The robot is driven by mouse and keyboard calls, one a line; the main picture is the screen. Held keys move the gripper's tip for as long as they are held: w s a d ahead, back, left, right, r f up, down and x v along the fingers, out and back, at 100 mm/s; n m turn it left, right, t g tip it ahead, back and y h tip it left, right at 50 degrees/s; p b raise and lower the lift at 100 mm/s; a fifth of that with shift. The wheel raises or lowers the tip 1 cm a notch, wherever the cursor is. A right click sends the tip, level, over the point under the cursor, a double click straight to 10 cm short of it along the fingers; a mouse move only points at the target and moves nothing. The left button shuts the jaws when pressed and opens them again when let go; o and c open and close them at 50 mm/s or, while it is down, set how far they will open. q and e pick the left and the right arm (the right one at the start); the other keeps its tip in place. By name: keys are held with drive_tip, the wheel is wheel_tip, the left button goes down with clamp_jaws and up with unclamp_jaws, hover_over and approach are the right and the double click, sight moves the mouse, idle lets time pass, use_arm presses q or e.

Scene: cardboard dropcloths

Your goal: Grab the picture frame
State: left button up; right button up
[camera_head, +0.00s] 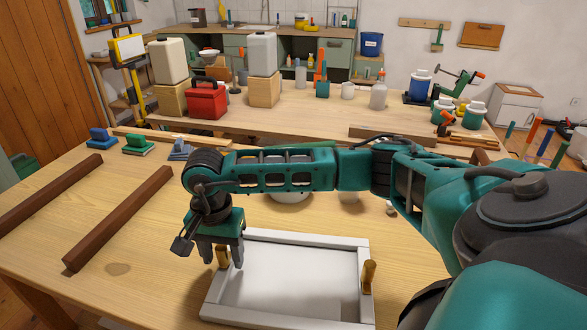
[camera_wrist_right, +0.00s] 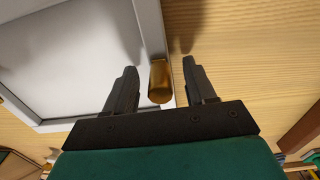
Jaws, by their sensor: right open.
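The picture frame (camera_head: 362,285) lies flat on the wooden table, with a light grey border and a pale inner panel. It has a brass peg-like handle (camera_head: 222,257) at its left side and another brass handle (camera_head: 369,275) at its right side. My right gripper (camera_head: 221,264) points down at the left handle and is open. In the right wrist view the brass handle (camera_wrist_right: 160,82) shows between the two dark fingers, with a gap on each side. The frame's border (camera_wrist_right: 152,25) runs beneath. My left gripper is not in view.
Two dark wooden bars (camera_head: 118,218) lie on the table at left. Sanding blocks (camera_head: 137,145) sit near its far edge. A white bowl (camera_head: 291,197) is partly hidden behind my right arm. A second table (camera_head: 320,118) behind holds a red toolbox (camera_head: 206,101) and jugs.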

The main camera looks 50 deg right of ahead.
drive_tip(key=shift+c, duration=0.2)
clamp_jaws()
drive_tip(key=shift+r, duration=0.1)
drive_tip(key=shift+r, duration=0.1)
idle(0.4)
